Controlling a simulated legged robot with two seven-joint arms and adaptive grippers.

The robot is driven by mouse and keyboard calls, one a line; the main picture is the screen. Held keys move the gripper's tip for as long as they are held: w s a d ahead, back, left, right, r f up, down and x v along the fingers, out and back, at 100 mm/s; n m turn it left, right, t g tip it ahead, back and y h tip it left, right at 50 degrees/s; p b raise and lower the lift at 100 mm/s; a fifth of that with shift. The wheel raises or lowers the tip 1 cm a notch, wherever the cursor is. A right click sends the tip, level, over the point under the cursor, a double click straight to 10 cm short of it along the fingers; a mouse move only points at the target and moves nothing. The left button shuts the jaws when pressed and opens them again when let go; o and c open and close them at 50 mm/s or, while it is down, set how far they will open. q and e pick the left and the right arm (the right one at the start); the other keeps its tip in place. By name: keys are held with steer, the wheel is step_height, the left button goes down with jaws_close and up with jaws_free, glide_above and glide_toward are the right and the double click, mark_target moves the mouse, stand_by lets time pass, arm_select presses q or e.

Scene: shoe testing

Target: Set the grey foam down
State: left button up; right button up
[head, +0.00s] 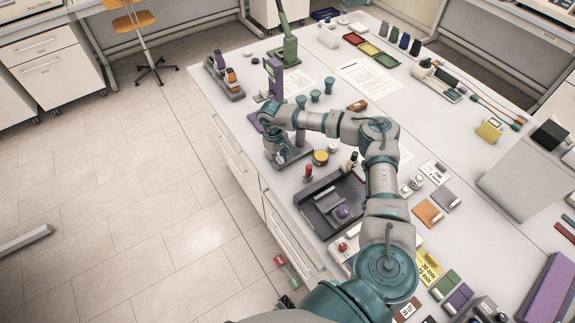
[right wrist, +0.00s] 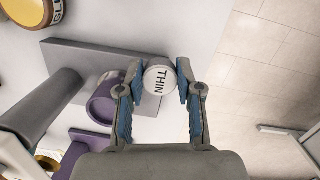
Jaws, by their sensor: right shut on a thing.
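My right gripper (right wrist: 160,92) is shut on a small round piece (right wrist: 159,79) with a white top marked THIN. Only its top shows clearly; I cannot tell from its look whether it is the grey foam. The piece shows against the edge of a flat grey plate (right wrist: 75,58) in the right wrist view. A purple round part (right wrist: 104,103) is beside the gripper's left finger. In the head view my right arm reaches left across the table, and its gripper is over a grey-based stand (head: 291,157), largely hidden. My left gripper is not in view.
A yellow-topped jar (head: 320,157) stands right of the stand. A dark tray (head: 332,204) with a purple item lies nearer. A purple device (head: 273,80) and several teal pieces (head: 315,95) stand behind. Orange (head: 428,213) and grey (head: 446,200) slabs lie right. Floor (head: 120,200) lies left.

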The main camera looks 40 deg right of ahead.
mark_target(288, 172)
steer(key=shift+s+d+f, duration=0.1)
steer(key=shift+s+d, duration=0.2)
steer(key=shift+s, duration=0.2)
steer(key=shift+s+d, duration=0.25)
steer(key=shift+s, duration=0.25)
steer(key=f, duration=0.2)
steer(key=shift+s+a+f+p, duration=0.15)
steer(key=shift+a+f+p, duration=0.1)
steer(key=shift+f+p, duration=0.15)
steer(key=shift+f, duration=0.35)
steer(key=o, duration=0.9)
steer(key=shift+d, duration=0.1)
steer(key=shift+o, duration=1)
steer(key=shift+d, duration=0.1)
steer(key=shift+d+f, duration=0.1)
steer(key=shift+d, duration=0.05)
steer(key=r, duration=0.4)
steer(key=w+r, duration=0.1)
steer(key=r, duration=0.3)
steer(key=a+r+b, duration=0.1)
steer(key=r, duration=0.3)
steer(key=shift+w, duration=0.3)
